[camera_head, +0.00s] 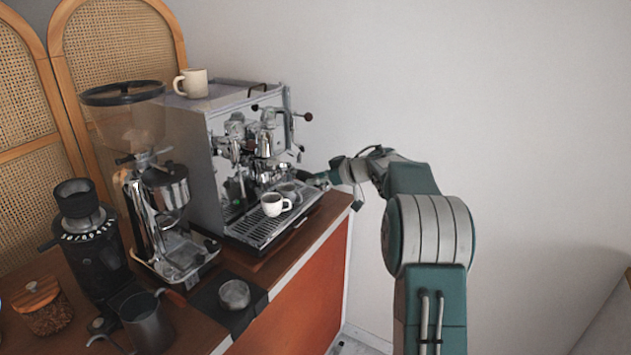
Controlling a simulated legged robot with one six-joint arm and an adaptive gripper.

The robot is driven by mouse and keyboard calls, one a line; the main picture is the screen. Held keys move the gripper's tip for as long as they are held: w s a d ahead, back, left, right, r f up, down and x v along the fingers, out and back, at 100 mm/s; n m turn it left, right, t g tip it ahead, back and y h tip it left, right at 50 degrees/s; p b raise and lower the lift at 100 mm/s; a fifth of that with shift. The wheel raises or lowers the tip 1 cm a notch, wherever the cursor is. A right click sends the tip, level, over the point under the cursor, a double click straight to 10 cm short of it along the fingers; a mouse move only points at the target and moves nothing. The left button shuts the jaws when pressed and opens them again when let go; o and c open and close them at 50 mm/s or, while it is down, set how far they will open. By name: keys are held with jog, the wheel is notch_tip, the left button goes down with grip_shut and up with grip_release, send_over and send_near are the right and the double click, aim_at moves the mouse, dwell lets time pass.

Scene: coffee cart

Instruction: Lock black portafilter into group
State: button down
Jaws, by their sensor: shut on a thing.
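The chrome espresso machine (240,150) stands on the counter, with its group (266,168) on the front above the drip tray. My gripper (318,181) is at the right front of the machine, reaching in from the right at about group height. It is shut on the black portafilter (303,177), whose handle points right, towards my gripper. The portafilter's head is close to the group, but it is small and partly hidden, so I cannot tell if it is seated or turned in.
A white cup (273,204) stands on the drip tray (258,230), just below the portafilter. Another cup (194,82) is on top of the machine. A grinder (165,205), a black grinder (92,245), a dark pitcher (147,322) and a jar (45,310) stand left. A wall is behind.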

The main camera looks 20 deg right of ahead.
jog(key=shift+w+d+r, duration=0.1)
jog(key=shift+w+d, duration=0.05)
jog(key=shift+d, duration=0.1)
jog(key=shift+c, duration=1.1)
grip_release()
jog(key=v, duration=1.2)
jog(key=shift+w+d, duration=0.2)
jog(key=shift+d, duration=0.05)
